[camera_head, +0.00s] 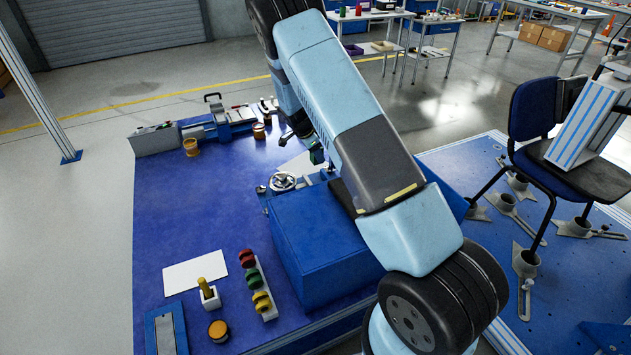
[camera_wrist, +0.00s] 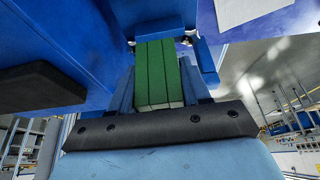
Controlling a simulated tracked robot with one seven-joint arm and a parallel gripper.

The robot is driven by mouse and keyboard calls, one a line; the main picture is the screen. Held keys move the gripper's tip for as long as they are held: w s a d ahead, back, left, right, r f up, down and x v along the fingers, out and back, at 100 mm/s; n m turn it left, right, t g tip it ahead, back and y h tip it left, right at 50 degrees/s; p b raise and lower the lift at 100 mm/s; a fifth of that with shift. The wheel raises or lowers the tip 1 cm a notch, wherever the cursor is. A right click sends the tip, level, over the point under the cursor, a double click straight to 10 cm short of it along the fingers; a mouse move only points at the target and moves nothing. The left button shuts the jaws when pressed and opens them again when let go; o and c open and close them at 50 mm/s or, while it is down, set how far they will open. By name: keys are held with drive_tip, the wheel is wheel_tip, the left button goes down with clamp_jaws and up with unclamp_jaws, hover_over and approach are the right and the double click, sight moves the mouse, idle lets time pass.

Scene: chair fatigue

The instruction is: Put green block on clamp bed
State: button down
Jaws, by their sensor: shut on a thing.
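A green block (camera_wrist: 158,72) with dark lengthwise lines shows between the blue fingers of my gripper (camera_wrist: 168,50) in the wrist view. My gripper is shut on it. In the head view my gripper (camera_head: 312,148) is partly hidden behind my arm, over the blue table beyond the large blue box. A little dark green shows there. A blue and grey clamp-like device (camera_head: 222,122) with a black handle stands at the table's far edge, left of my gripper. I cannot tell for sure which part is its bed.
A blue box (camera_head: 320,245) and a handwheel (camera_head: 283,182) stand below my arm. A red, green and yellow rack (camera_head: 258,285), a white sheet (camera_head: 194,272) and yellow-topped pieces lie at the front left. The blue table (camera_head: 190,210) is clear in its left middle. A chair (camera_head: 560,140) stands right.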

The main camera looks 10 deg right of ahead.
drive_tip(key=f, duration=1.1)
drive_tip(key=shift+w+d, duration=0.1)
drive_tip(key=shift+d, duration=0.15)
drive_tip(key=shift+f, duration=0.55)
drive_tip(key=c, duration=1)
unclamp_jaws()
drive_tip(key=o, duration=0.5)
drive_tip(key=shift+s+a+f, duration=0.1)
drive_tip(key=shift+s+f, duration=0.05)
drive_tip(key=shift+s, duration=0.05)
